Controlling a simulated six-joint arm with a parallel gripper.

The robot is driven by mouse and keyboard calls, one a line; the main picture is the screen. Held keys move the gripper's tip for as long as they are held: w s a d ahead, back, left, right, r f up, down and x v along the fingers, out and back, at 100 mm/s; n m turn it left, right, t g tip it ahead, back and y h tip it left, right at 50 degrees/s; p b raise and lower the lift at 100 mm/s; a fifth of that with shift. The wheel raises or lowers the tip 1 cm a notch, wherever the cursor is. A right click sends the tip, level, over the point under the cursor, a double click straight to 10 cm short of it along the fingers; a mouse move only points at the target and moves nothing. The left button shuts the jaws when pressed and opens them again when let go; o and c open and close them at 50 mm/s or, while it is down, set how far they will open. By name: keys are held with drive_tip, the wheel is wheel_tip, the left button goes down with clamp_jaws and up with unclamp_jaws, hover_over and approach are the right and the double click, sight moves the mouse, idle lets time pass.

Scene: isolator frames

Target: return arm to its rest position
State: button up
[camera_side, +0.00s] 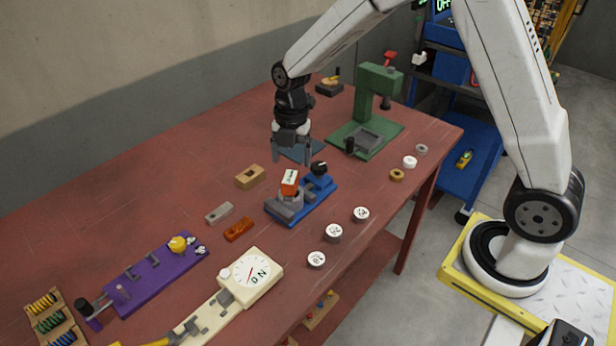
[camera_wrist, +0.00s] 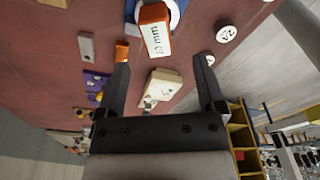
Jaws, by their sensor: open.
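My gripper (camera_side: 292,157) hangs pointing down above the red-brown table (camera_side: 120,190), behind a blue vise-like fixture (camera_side: 318,192). It is open, and nothing shows between its fingers in the side view. In the wrist view the two dark fingers of my gripper (camera_wrist: 165,90) stand wide apart. An orange block with a white label (camera_side: 289,182) stands tilted in the blue fixture. It also shows in the wrist view, where the label reads "20 mm" (camera_wrist: 154,32), beyond the fingertips.
A green press (camera_side: 376,95) stands right of my gripper. White numbered discs (camera_side: 334,233) lie along the near edge. A cream dial gauge (camera_side: 250,272), a purple fixture (camera_side: 150,280) and small blocks (camera_side: 250,177) lie to the left. A blue cart (camera_side: 465,180) stands past the table's right end.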

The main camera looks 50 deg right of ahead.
drive_tip(key=s+d+r+m+t+h, duration=0.1)
drive_tip(key=s+d+m+t, duration=0.1)
drive_tip(key=s+m, duration=1.4)
drive_tip(key=m+t, duration=0.1)
drive_tip(key=m, duration=0.6)
drive_tip(key=shift+d+r, duration=0.15)
drive_tip(key=shift+d, duration=0.15)
